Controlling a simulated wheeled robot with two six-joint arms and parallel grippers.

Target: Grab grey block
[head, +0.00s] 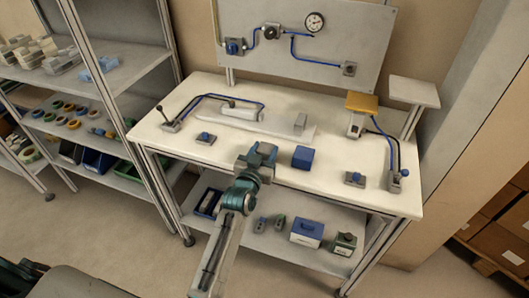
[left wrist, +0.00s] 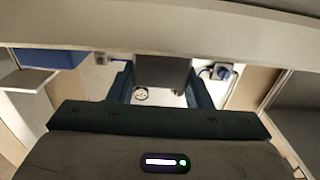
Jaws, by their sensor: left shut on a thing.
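My left gripper (head: 261,152) is at the front edge of the workbench, in the middle of the head view. In the left wrist view its dark fingers (left wrist: 162,88) stand either side of a grey block (left wrist: 162,70), and they are shut on it. In the head view the held block is mostly hidden by the gripper. My right gripper is not in view.
A blue block (head: 302,157) sits on the white workbench (head: 335,180) just right of the gripper. Blue-knobbed fixtures (head: 354,178) stand along the bench. A yellow-topped stand (head: 362,103) is at the right. A shelf rack (head: 125,70) with reels and bins stands left.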

